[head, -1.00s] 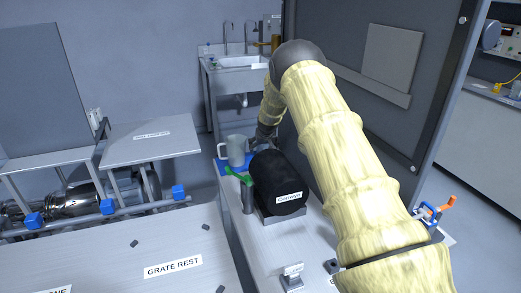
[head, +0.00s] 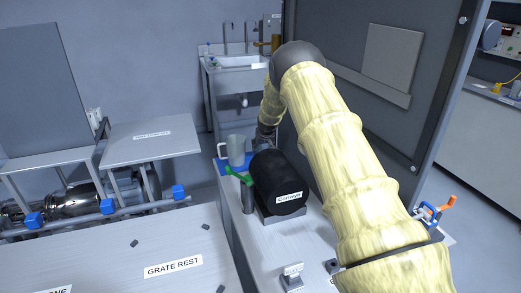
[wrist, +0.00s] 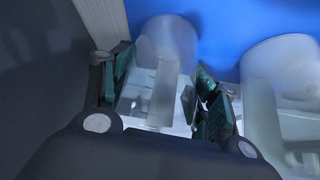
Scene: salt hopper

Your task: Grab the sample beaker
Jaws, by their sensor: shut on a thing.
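In the wrist view, a translucent pale beaker (wrist: 165,45) stands between the teal-padded fingers of my gripper (wrist: 160,88). My gripper is shut on this beaker. A second translucent vessel (wrist: 280,75) stands close to the right finger, over the same blue surface (wrist: 225,25). In the head view, a grey jug-like vessel with a handle (head: 236,150) stands upright on a blue mat (head: 222,167). My gripper is just right of it, mostly hidden behind a black cylinder, so the held beaker cannot be made out there.
The black labelled cylinder (head: 279,182) lies on a stand in front of my gripper, with a green-handled part (head: 238,176) beside it. A grey panel (head: 385,90) rises right of my arm. A sink (head: 240,63) is behind.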

